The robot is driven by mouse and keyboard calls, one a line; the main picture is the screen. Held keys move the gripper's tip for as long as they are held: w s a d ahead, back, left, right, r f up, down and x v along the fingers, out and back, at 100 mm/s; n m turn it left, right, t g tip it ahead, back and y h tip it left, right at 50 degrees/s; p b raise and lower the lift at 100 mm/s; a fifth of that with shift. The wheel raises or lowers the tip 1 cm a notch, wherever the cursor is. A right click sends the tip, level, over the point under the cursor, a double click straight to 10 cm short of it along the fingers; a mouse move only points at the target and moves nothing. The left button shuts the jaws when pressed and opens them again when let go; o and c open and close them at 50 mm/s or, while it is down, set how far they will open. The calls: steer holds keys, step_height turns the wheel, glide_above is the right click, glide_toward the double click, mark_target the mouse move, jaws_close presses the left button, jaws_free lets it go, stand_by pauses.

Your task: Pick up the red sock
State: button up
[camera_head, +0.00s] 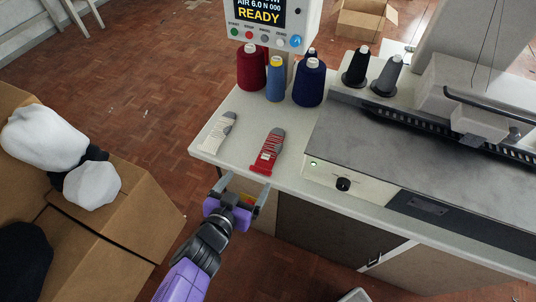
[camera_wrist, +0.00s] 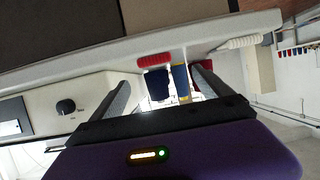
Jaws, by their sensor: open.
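The red sock (camera_head: 268,152), with grey and white patches, lies flat on the pale worktop (camera_head: 240,110) near its front edge. In the wrist view the red sock (camera_wrist: 155,60) shows edge-on, just beyond the space between the fingers. My gripper (camera_head: 243,186) is open and empty, in front of the table edge and just short of the red sock, not touching it. Its two fingers (camera_wrist: 166,78) stand wide apart in the wrist view. A white and grey sock (camera_head: 218,132) lies to the left of the red one, and it also shows in the wrist view (camera_wrist: 240,43).
Dark red (camera_head: 251,70), light blue (camera_head: 275,80) and navy (camera_head: 309,84) thread cones stand behind the socks. A grey machine (camera_head: 400,140) with a knob fills the right of the worktop. An open cardboard box (camera_head: 110,215) with white and black bundles stands at left.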

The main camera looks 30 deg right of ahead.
mark_target(260, 169)
steer(key=shift+s+f+p+x, duration=0.1)
steer(key=shift+s+p+x, duration=0.05)
steer(key=shift+x, duration=1.1)
steer(key=shift+s+f+p+x, duration=0.1)
steer(key=shift+p+x, duration=0.1)
steer(key=shift+x, duration=1)
steer(key=shift+s+f+p+x, duration=0.1)
steer(key=shift+s+p+x, duration=0.05)
steer(key=shift+x, duration=1.1)
steer(key=shift+d, duration=0.2)
steer(key=c, duration=1.4)
